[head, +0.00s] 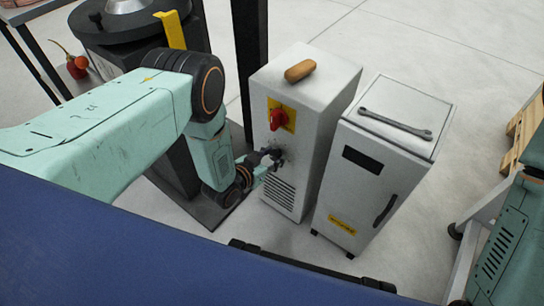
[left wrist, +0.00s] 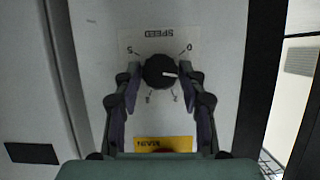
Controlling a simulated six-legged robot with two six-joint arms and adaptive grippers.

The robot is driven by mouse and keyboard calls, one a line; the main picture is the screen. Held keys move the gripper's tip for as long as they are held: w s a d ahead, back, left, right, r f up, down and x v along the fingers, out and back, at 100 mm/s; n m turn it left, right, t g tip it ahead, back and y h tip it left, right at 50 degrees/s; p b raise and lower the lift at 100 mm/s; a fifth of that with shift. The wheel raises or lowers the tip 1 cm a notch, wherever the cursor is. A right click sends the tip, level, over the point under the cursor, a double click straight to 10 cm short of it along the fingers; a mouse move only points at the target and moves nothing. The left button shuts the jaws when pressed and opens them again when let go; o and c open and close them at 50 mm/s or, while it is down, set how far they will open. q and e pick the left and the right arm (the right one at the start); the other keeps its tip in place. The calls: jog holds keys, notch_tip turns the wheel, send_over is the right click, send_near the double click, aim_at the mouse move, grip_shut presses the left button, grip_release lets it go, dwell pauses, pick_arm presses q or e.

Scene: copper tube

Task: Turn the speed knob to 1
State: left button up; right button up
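The black round speed knob (left wrist: 158,70) sits on a pale panel under an upside-down SPEED label (left wrist: 157,34) in the left wrist view. Its white pointer points to the picture's right. A 5 shows at upper left of the dial and a 0 at upper right; the mark straight right is hidden by a finger. My left gripper (left wrist: 160,76) has a finger on each side of the knob, with both tips seemingly against its edges. In the head view my left gripper (head: 266,158) is at the white cabinet's (head: 313,130) front and hides the knob. My right gripper is not in view.
A red switch (head: 277,119) on a yellow plate is above the gripper on the cabinet. A brown object (head: 300,71) lies on top. A second white cabinet (head: 375,185) with a wrench (head: 396,123) stands right. A dark machine (head: 128,30) stands behind my left arm.

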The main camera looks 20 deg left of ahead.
pick_arm(q)
jog(key=c, duration=0.7)
jog(key=o, duration=1.1)
jog(key=v, duration=1.2)
jog(key=shift+s+d, duration=0.1)
